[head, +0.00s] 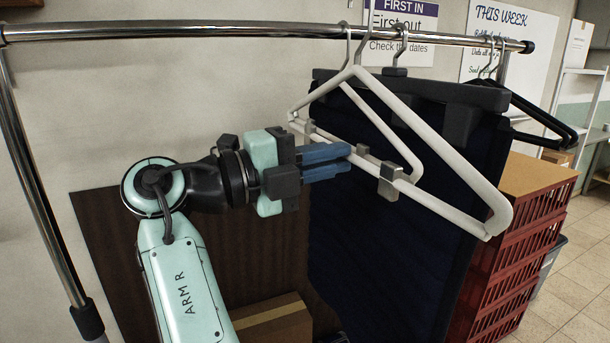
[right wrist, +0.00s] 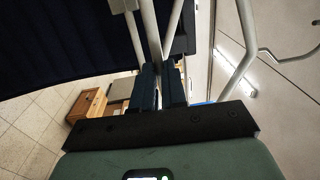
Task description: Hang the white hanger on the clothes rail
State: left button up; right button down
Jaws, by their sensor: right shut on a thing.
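The white hanger (head: 440,150) is a triangular frame with metal clips on its lower bar. Its metal hook reaches up to the chrome clothes rail (head: 200,31); I cannot tell whether the hook rests on it. My right gripper (head: 348,160) comes from the left, with its blue fingers shut on the hanger's lower bar. In the right wrist view, pale hanger bars (right wrist: 151,35) run up from the fingers (right wrist: 160,82). A second pale slanted bar shows inside the frame in the head view; I cannot tell whether it is another hanger. My left gripper is out of view.
A dark navy garment (head: 365,255) hangs close behind the white hanger. Dark hangers (head: 545,115) hang farther right on the rail. Red crates (head: 515,245) stand at the right, with a cardboard box (head: 275,325) low in front. The rail's left stretch is bare.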

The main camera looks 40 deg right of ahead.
aim_at(309, 131)
jog(key=shift+w+d+r+p, duration=0.1)
jog(key=shift+w+d+p, duration=0.55)
jog(key=shift+w+p, duration=1.2)
jog(key=shift+w+d+r+p, duration=0.1)
jog(key=shift+w+d+p, duration=0.6)
jog(key=shift+w+p, duration=1.1)
jog(key=shift+w+d+r+p, duration=0.1)
jog(key=shift+w+d+p, duration=0.55)
jog(key=shift+w+p, duration=1.15)
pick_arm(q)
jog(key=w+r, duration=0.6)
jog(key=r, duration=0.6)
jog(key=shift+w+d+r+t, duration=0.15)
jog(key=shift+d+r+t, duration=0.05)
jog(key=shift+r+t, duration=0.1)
pick_arm(e)
jog(key=shift+w+d+f, duration=0.25)
jog(key=shift+w+f, duration=0.55)
jog(key=shift+w, duration=0.2)
jog(key=shift+w+d+f, duration=0.25)
jog(key=shift+w+f, duration=0.5)
jog(key=shift+w, duration=0.2)
